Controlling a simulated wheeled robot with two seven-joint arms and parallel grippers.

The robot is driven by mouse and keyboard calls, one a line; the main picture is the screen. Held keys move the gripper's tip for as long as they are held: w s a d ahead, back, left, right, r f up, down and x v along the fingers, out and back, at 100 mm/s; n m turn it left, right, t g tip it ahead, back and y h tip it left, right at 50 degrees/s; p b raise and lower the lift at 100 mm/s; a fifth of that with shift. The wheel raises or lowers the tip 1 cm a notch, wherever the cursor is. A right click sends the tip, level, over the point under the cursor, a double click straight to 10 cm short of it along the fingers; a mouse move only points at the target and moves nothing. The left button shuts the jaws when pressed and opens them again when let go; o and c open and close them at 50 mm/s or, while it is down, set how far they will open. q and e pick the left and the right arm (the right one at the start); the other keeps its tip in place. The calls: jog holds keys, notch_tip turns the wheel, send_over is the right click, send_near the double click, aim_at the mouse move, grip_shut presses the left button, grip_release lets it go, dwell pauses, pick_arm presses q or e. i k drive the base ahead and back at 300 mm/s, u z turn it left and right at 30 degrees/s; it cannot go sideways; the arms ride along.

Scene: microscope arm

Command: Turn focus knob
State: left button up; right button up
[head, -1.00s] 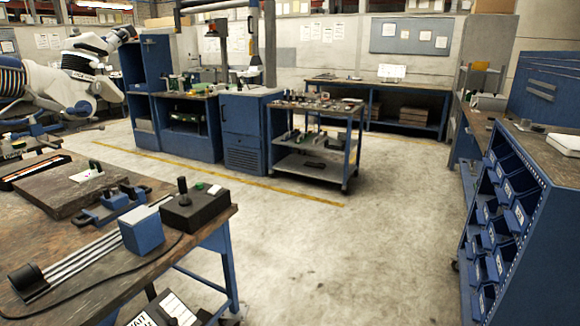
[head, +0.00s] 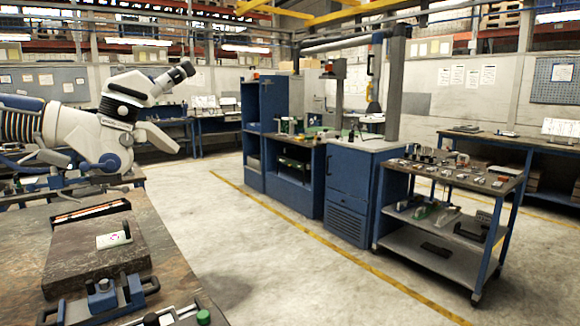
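A white jointed device with black bands and blue parts (head: 122,108) stands out over the bench at the left of the head view. It looks like the microscope on its arm. An eyepiece-like tube (head: 180,72) points up and right from its top. A ribbed section (head: 18,122) runs off the left edge. A dark round part (head: 108,163) sits low on its body; I cannot tell whether this is the focus knob. Neither of my grippers is in view.
The near bench (head: 170,262) holds a dark block (head: 75,262) with a small white item (head: 114,239) on it, and a blue clamp (head: 103,298). Beyond the clear floor (head: 270,275) stand a blue cabinet (head: 350,190) and a shelf cart (head: 435,262).

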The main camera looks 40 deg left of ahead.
aim_at(126, 140)
jog(key=u, duration=0.15)
jog(key=i, duration=2.15)
jog(key=u, duration=0.95)
jog(key=i, duration=1.4)
jog(key=u, duration=2.25)
jog(key=i, duration=0.95)
jog(key=u, duration=0.55)
